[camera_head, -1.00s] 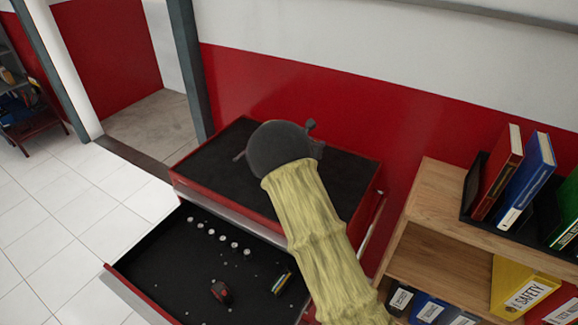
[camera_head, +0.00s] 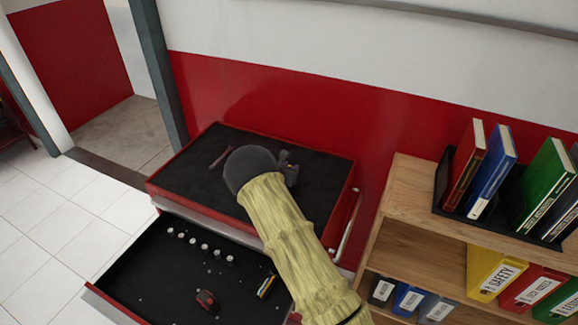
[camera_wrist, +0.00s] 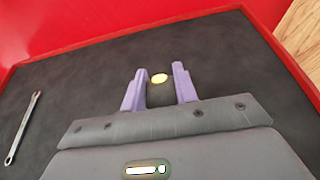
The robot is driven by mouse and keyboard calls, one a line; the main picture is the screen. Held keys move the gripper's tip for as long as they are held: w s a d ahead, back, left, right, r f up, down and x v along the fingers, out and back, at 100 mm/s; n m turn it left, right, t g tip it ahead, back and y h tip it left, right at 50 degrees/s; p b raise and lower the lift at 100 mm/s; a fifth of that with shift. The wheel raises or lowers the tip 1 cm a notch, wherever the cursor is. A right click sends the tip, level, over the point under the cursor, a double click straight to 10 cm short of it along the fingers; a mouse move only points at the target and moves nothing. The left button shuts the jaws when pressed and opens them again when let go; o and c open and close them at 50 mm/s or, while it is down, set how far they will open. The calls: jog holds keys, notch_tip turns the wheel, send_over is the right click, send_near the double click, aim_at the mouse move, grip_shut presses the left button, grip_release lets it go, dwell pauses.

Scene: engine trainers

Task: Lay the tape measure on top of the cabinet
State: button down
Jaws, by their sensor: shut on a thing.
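The tape measure (camera_wrist: 159,80), small and dark with a yellow round patch, shows between the two purple-looking fingers of my gripper (camera_wrist: 160,72) in the wrist view. The fingers are shut on it. In the head view my gripper (camera_head: 289,167) is over the black top of the red cabinet (camera_head: 190,172), towards its right half. The tape measure is hard to make out there. I cannot tell whether it touches the top. The black top also fills the wrist view (camera_wrist: 80,80).
A wrench (camera_wrist: 22,128) lies on the cabinet top to the left, also in the head view (camera_head: 219,157). The open drawer (camera_head: 150,265) holds several small sockets, a red-black item (camera_head: 206,300) and a yellow-blue item (camera_head: 267,286). A wooden shelf (camera_head: 405,200) with binders stands right.

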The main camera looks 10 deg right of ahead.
jog(key=shift+f, duration=0.1)
jog(key=c, duration=1.1)
grip_release()
jog(key=shift+r, duration=0.25)
jog(key=b+v, duration=0.3)
jog(key=v, duration=0.9)
jog(key=shift+f+b, duration=0.2)
jog(key=shift+b, duration=0.1)
